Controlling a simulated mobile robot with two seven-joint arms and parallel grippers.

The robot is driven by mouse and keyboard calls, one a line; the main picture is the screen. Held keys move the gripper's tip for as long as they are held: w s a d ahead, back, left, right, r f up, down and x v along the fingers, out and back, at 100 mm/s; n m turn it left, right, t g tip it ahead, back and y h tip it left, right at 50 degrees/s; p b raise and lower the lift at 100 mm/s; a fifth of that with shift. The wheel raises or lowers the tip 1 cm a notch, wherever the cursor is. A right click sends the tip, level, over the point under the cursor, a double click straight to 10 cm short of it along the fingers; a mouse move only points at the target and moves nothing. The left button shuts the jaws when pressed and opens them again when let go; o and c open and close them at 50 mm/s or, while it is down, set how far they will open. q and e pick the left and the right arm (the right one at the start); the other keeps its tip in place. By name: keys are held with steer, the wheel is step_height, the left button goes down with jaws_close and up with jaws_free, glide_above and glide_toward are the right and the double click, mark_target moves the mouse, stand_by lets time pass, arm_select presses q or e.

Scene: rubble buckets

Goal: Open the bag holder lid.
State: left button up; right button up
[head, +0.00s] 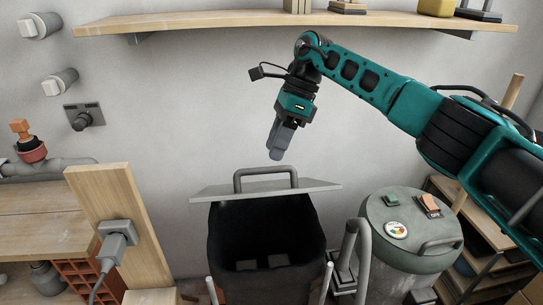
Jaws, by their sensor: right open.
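The bag holder (322,290) stands low in the middle, with a dark bag (225,240) hanging open in it. Its grey lid (318,187) is raised at the back of the bag's mouth, and the dark inside shows below it. A grey bar handle (265,172) stands up from the lid. My right gripper (278,148) is open and empty, pointing down just above the handle and apart from it. The gap between its fingers is hard to see from this side. My left gripper is out of view.
A grey-green drum (390,245) with a handle and small items on top stands right of the bag holder. A wooden post (125,220) with a plugged socket stands left. A wall shelf (230,21) runs above. Clear wall lies behind my right gripper.

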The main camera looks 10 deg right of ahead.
steer(key=p+v, duration=0.1)
steer(key=v, duration=0.8)
